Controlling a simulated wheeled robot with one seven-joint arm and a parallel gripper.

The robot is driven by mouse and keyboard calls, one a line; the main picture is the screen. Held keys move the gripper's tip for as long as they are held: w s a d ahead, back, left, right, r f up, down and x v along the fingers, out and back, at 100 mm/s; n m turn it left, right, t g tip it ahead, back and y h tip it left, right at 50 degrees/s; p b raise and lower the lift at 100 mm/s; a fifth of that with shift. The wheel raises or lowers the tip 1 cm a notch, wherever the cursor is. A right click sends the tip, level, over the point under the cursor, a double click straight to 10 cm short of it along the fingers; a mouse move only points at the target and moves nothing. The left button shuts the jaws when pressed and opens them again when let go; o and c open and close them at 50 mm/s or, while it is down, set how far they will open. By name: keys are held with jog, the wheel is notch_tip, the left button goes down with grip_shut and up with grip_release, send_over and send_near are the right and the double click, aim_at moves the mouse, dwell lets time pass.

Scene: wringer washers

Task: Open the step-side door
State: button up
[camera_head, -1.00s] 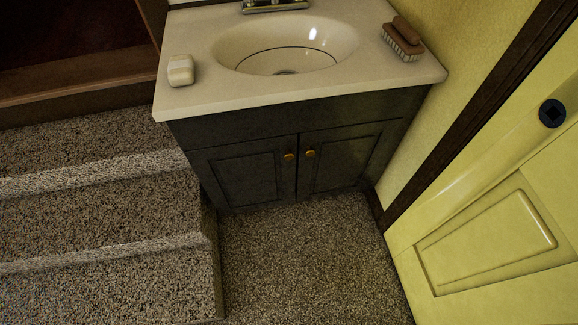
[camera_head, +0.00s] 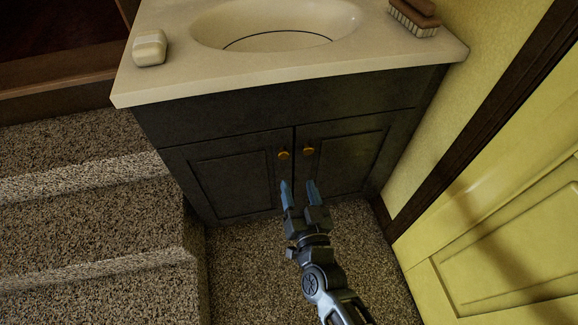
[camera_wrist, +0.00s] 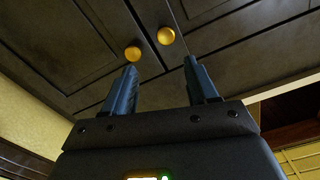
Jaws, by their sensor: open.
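The dark vanity has two doors; the step-side door (camera_head: 232,180) is the left one in the head view, and it looks shut. Its round brass knob (camera_head: 283,154) sits near its upper inner corner. The other door (camera_head: 345,160) also looks shut, with a matching knob (camera_head: 307,151). My gripper (camera_head: 298,185) is open and empty, its blue fingers pointing up, below the two knobs in the picture. In the wrist view, which appears turned over, both knobs show just beyond the fingertips (camera_wrist: 160,64); the right-hand one (camera_wrist: 166,36) appears to be the step-side knob. No contact shows.
Carpeted steps (camera_head: 90,210) rise close along the left. A yellow panelled door (camera_head: 515,245) and yellow wall close in the right side. The cream countertop (camera_head: 165,85) overhangs the doors, with soap (camera_head: 149,48) and a brush (camera_head: 414,18) on it. Carpeted floor (camera_head: 245,275) lies between.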

aim_at(284, 156)
jog(key=b+x, duration=0.1)
jog(key=x, duration=0.3)
jog(key=a+b+x, duration=0.1)
jog(key=x, duration=0.2)
jog(key=shift+w+a+f, duration=0.2)
jog(key=shift+f, duration=0.05)
jog(key=shift+b+x, duration=0.45)
jog(key=shift+x, duration=0.35)
jog(key=shift+r, duration=0.15)
grip_shut()
